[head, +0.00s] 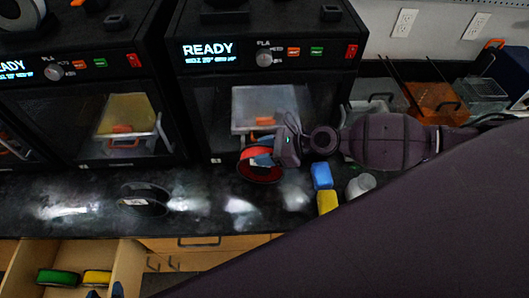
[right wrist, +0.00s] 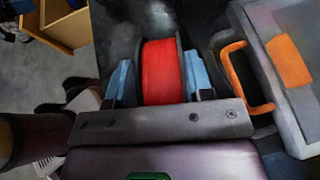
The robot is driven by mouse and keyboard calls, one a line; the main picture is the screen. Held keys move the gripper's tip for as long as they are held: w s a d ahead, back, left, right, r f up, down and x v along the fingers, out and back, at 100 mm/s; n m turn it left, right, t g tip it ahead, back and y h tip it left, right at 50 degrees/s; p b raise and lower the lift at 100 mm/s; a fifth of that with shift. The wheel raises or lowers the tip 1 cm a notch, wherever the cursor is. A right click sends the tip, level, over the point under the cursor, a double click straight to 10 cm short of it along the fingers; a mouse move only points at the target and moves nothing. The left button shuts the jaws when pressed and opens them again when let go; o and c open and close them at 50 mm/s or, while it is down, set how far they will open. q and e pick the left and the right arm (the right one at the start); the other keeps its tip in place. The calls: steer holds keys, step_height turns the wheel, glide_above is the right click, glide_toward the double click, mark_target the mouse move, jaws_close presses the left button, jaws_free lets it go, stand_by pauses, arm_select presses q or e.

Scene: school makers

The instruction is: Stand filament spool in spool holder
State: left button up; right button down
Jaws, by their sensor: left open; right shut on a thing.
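A red filament spool (head: 258,173) with dark flanges is at the counter in front of the middle printer. My right gripper (head: 264,159) is shut on it; in the right wrist view the red spool (right wrist: 162,72) sits between the two blue fingers. Whether it touches the counter I cannot tell. My left gripper (head: 104,292) is open and empty at the bottom edge, by the drawer; only its blue fingertips show. Small black blocks, perhaps spool holders, sit on top of the printers, one at the left (head: 116,22) and one at the right (head: 330,13).
An open drawer (head: 127,265) holds a green spool (head: 58,277) and a yellow spool (head: 97,277). A black round thing (head: 145,199) with a white label is on the counter. Blue (head: 321,176) and yellow (head: 327,202) blocks and a grey jar (head: 360,185) stand right of the red spool.

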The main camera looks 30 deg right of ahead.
step_height(320, 180, up, 2)
steer(key=shift+r+p, duration=0.2)
steer(key=shift+p, duration=0.25)
steer(key=shift+r, duration=0.85)
steer(key=shift+s+a+r, duration=0.1)
steer(key=shift+s+r, duration=0.05)
arm_select(q)
steer(key=f+b, duration=0.1)
steer(key=b, duration=0.2)
steer(key=shift+w, duration=0.2)
arm_select(e)
steer(key=s+a+f, duration=0.1)
steer(key=s+a, duration=0.2)
steer(key=s, duration=0.6)
steer(key=s+a+f, duration=0.1)
steer(key=s+a, duration=0.3)
steer(key=s, duration=0.4)
steer(key=shift+s+a+f, duration=0.2)
steer(key=shift+s+f, duration=0.15)
arm_select(q)
steer(key=shift+s+f, duration=0.1)
